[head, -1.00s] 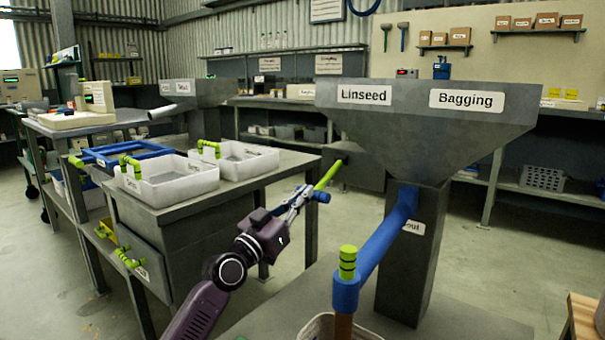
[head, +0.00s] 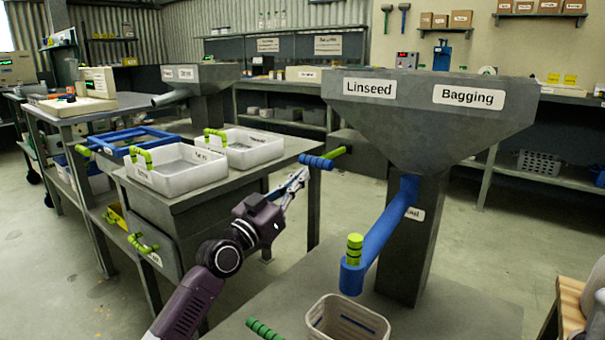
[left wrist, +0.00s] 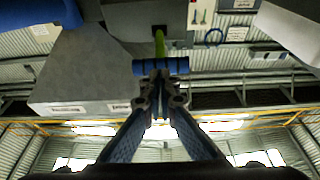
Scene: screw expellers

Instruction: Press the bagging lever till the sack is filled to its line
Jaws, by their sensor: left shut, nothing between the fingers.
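The linseed bagging hopper (head: 440,125) stands right of centre, with a blue sloping spout (head: 385,235). A lever with a green rod (head: 335,154) and a blue ribbed grip (head: 316,162) sticks out on its left. The lever is close to level. My left gripper (head: 303,174) is shut and empty, its tips at the blue grip; contact is unclear. The left wrist view shows the grip (left wrist: 143,67) just beyond the fingertips (left wrist: 161,80). A pale open-topped container (head: 346,318) is under the spout, cut by the frame. No sack or fill line is clearly visible.
A grey bench (head: 205,200) with white trays (head: 180,181) stands left of my arm. A green ribbed handle (head: 264,329) shows at the bottom edge. A wooden stool-like piece (head: 570,305) is at the lower right. Floor is open behind the hopper.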

